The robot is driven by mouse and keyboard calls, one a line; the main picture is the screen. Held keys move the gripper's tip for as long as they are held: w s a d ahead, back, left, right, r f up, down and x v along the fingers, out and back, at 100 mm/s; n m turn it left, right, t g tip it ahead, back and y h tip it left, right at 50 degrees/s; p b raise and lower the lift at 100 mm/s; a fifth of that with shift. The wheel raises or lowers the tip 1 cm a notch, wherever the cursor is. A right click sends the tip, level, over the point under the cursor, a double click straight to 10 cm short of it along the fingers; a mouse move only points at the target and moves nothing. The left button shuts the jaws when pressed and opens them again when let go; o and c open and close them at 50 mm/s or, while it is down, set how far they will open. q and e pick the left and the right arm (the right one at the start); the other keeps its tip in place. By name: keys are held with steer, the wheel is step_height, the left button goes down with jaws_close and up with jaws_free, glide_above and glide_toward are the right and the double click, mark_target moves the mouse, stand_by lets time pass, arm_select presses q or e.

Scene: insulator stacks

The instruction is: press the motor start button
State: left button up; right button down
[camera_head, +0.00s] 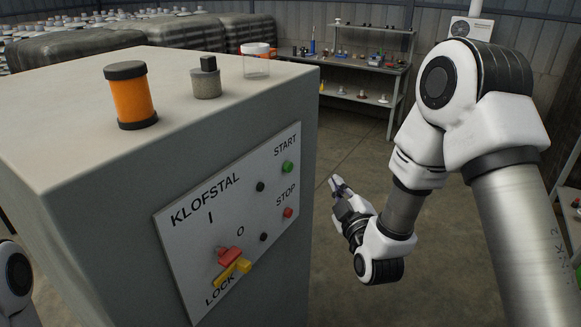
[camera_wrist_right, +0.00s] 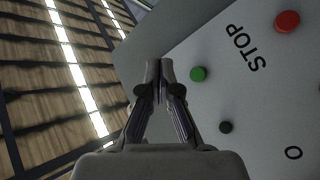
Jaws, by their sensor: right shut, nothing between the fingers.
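The green start button (camera_head: 288,167) sits on the white panel (camera_head: 183,238) of the grey cabinet, below the word START. It also shows in the wrist view (camera_wrist_right: 198,74), just right of my fingertips. The red stop button (camera_head: 288,212) is below it on the panel and shows at the wrist view's upper right (camera_wrist_right: 288,21). My right gripper (camera_head: 337,184) is shut and empty, to the right of the panel in the head view. In the wrist view its fingertips (camera_wrist_right: 159,70) are together, beside the green button; contact cannot be told. My left gripper is out of view.
The panel also carries black knobs (camera_head: 261,187) and a red switch with a yellow lock piece (camera_head: 230,272). A shelf (camera_head: 350,95) stands behind; open floor lies between.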

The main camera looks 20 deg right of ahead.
mark_target(288, 167)
steer(key=shift+w, duration=0.1)
steer(key=w+a, duration=0.5)
steer(key=w, duration=0.2)
steer(key=shift+a+p, duration=0.2)
steer(key=shift+p, duration=0.25)
stand_by(1.3)
steer(key=shift+w+a, duration=0.25)
steer(key=shift+w+a, duration=0.3)
steer(key=shift+w, duration=0.1)
stand_by(0.8)
stand_by(0.3)
steer(key=shift+s+d+b, duration=0.45)
steer(key=shift+s+d, duration=0.1)
steer(key=shift+s, duration=0.15)
